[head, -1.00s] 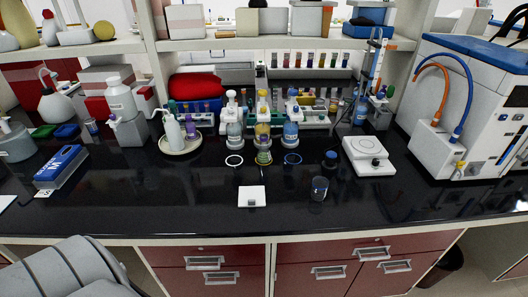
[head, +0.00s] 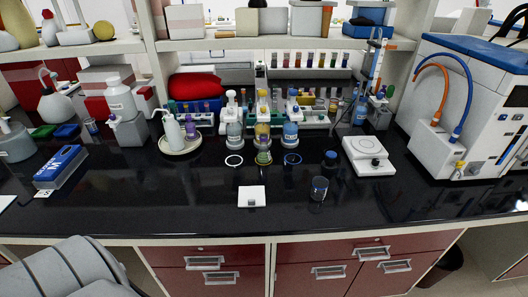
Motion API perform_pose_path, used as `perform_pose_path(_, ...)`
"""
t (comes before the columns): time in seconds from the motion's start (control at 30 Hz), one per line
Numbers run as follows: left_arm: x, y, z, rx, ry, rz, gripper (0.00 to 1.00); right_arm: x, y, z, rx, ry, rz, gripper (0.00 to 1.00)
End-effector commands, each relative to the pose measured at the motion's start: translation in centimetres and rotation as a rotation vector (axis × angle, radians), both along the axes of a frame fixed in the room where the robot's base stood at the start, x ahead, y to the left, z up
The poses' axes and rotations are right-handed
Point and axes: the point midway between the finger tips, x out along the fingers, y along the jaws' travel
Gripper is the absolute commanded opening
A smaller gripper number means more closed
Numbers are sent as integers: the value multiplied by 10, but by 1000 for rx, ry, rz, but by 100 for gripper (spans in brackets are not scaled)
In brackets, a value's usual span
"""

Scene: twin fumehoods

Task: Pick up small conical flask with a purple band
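Neither of my grippers shows in the head view, so nothing is seen touching the vessel.
A white square plate (head: 251,192), a glass beaker (head: 319,189) and a white hotplate (head: 368,156) stand nearer or to the right. The front bench strip is clear.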

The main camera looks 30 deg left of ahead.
Motion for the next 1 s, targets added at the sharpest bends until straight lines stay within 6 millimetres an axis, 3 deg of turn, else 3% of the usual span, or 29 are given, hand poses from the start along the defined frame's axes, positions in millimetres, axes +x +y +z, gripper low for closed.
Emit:
perform_pose_path(0.33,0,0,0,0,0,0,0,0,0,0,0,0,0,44)
perform_pose_path(0.4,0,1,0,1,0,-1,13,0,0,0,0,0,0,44)
perform_pose_path(0.77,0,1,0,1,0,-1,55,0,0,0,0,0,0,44)
perform_pose_path(1.0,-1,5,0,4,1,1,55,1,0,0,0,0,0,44)
